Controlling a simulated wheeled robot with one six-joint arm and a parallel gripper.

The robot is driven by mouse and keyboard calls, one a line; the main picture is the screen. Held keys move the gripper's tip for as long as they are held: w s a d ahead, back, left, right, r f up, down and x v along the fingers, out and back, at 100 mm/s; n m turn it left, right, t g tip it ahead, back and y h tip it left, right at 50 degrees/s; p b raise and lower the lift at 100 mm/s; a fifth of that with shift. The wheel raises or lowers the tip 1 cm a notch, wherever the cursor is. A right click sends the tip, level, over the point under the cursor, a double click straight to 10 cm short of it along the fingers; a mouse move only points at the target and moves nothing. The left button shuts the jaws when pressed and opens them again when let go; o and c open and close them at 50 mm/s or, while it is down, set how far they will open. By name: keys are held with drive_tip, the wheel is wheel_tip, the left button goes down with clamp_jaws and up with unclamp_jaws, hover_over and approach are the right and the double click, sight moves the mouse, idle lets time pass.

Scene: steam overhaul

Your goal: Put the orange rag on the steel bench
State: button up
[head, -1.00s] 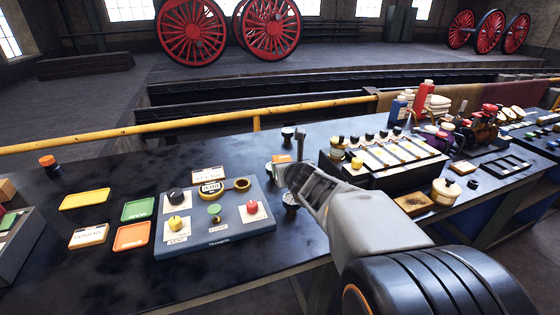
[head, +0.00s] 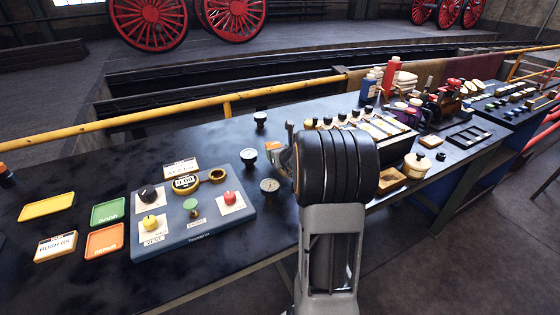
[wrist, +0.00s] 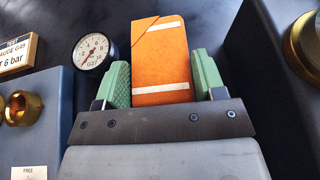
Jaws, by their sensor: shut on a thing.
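In the wrist view, a flat folded orange rag (wrist: 160,62) with white stripes sits between the green fingertips of my gripper (wrist: 160,88), which is shut on it. A small orange patch, probably the rag (head: 274,146), shows in the head view just left of my arm. My arm hides the gripper in that view. The dark-topped bench (head: 110,255) runs across the head view below the arm. I cannot tell whether this is the steel bench, nor whether the rag touches its top.
A gauge (wrist: 94,51) stands beside the left fingertip; more gauges (head: 269,186) stand on the bench. A blue-grey control panel (head: 196,238), yellow tray (head: 47,206), green tray (head: 108,212) and orange tray (head: 104,240) lie left. Bottles (head: 369,86) stand right.

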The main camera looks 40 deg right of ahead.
drive_tip(key=shift+w+d+f, duration=0.15)
drive_tip(key=shift+d+f, duration=0.2)
drive_tip(key=shift+f, duration=0.1)
drive_tip(key=shift+f+b, duration=0.35)
drive_tip(key=shift+f, duration=1.15)
drive_tip(key=shift+f, duration=0.15)
drive_tip(key=o, duration=0.9)
drive_tip(key=shift+r, duration=0.3)
drive_tip(key=v, duration=1.2)
drive_tip(key=shift+a+f+p, duration=0.1)
drive_tip(key=shift+f+p, duration=0.05)
drive_tip(key=shift+p, duration=0.25)
